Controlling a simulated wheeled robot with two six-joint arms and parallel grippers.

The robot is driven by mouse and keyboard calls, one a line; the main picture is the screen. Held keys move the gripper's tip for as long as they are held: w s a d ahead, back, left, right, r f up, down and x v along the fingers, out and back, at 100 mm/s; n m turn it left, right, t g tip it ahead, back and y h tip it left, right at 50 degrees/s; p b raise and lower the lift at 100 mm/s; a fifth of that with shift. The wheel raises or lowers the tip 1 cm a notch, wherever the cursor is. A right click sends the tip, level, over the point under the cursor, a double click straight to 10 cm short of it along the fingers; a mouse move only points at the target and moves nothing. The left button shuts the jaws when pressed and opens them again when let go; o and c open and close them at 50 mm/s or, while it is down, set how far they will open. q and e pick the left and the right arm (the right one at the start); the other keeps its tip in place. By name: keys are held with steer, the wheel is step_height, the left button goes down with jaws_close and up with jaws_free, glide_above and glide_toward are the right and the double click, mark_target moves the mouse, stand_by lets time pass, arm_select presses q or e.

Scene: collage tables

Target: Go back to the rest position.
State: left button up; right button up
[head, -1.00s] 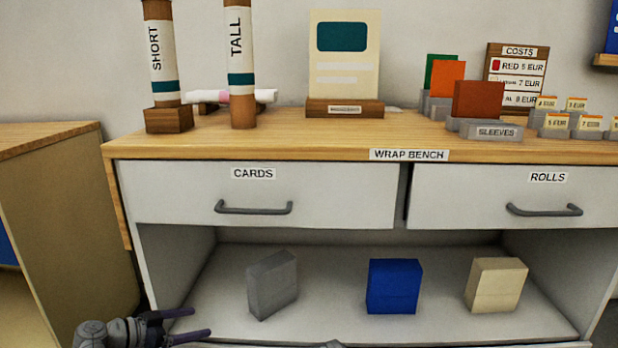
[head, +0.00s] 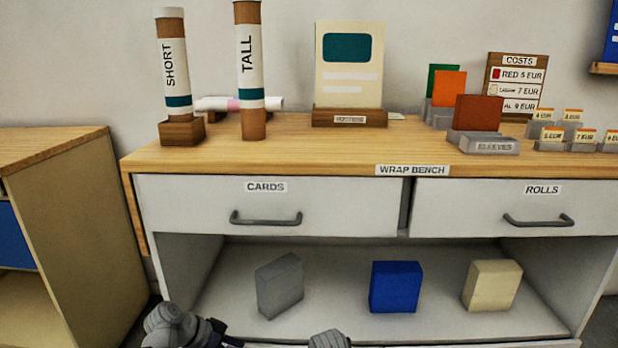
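My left arm shows at the bottom left, in front of the bench's lower shelf. Its gripper (head: 226,338) is only partly in the picture, cut by the bottom edge, so its fingers cannot be judged. A grey rounded part of mine shows at the bottom middle, and my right gripper does not show. The wrap bench (head: 300,157) stands ahead with its CARDS drawer (head: 350,200) and ROLLS drawer (head: 470,205) both closed. Neither arm visibly touches the bench or holds anything.
On the open shelf (head: 340,275) stand a grey box (head: 280,286), a blue box (head: 396,287) and a cream box (head: 492,286). The SHORT tube (head: 173,60), TALL tube (head: 249,65), poster stand (head: 349,65) and sleeves rack (head: 488,144) are on top. A wooden cabinet (head: 85,230) is at left.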

arm_select(q)
steer(key=s+d+r+n+g+y+p, duration=0.3)
steer(key=s+d+r+y+p, duration=0.3)
steer(key=s+d+y+p, duration=0.3)
steer(key=shift+s+d+n+g+y+p, duration=0.4)
steer(key=shift+s+p, duration=0.5)
steer(key=shift+s, duration=0.7)
steer(key=shift+r, duration=0.1)
